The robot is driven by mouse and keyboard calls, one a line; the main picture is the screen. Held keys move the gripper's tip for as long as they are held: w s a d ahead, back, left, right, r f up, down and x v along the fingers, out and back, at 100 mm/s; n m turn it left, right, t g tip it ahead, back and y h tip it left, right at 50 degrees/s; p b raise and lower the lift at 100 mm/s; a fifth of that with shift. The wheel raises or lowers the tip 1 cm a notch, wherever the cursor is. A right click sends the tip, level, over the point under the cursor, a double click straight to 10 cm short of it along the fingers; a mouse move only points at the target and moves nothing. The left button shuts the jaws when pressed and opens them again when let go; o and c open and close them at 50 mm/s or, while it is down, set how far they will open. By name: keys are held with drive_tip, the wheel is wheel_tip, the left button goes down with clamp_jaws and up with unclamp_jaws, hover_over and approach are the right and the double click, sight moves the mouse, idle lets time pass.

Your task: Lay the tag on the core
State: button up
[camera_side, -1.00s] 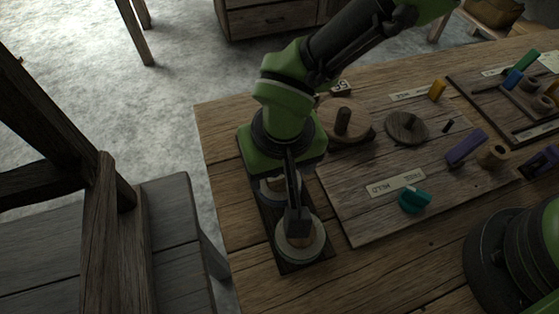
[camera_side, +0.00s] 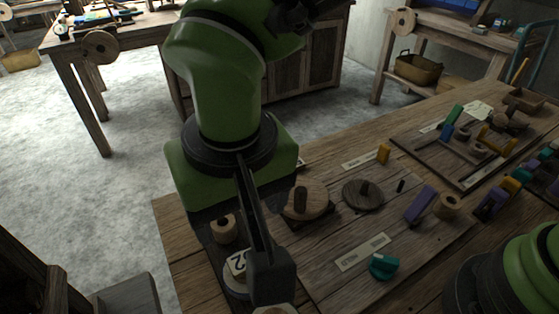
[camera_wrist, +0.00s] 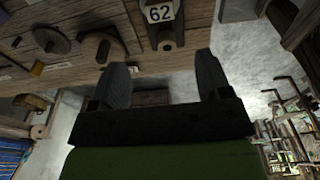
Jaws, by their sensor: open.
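The tag (camera_side: 237,263), a small pale piece with the dark number 62, lies tilted on a dark narrow rack at the table's near left. It also shows in the wrist view (camera_wrist: 160,12), beyond my fingertips. A tan core (camera_side: 223,228) with a dark hole stands on the rack behind the tag. A second tan round piece (camera_side: 275,310) is cut off at the bottom edge. My gripper (camera_wrist: 160,65) is open and empty, its fingers wide apart. In the side view my wrist hides the fingers. I cannot tell exactly what touches the tag underneath.
A large wooden disc with a peg (camera_side: 318,198) and a darker disc (camera_side: 352,202) lie right of the rack. A teal piece (camera_side: 383,267), purple block (camera_side: 420,204) and yellow block (camera_side: 383,153) stand further right. A board with tools (camera_side: 440,165) lies at far right.

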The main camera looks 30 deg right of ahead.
drive_tip(key=d+r+m+t+y, duration=0.2)
drive_tip(key=d+r, duration=1)
drive_tip(key=d, duration=0.3)
drive_tip(key=s+d+r+m+t, duration=0.1)
drive_tip(key=s+d+m+t, duration=0.1)
drive_tip(key=s+d, duration=0.7)
drive_tip(key=shift+s+d+r+t, duration=0.35)
drive_tip(key=shift+d+t, duration=0.55)
drive_tip(key=shift+d, duration=0.35)
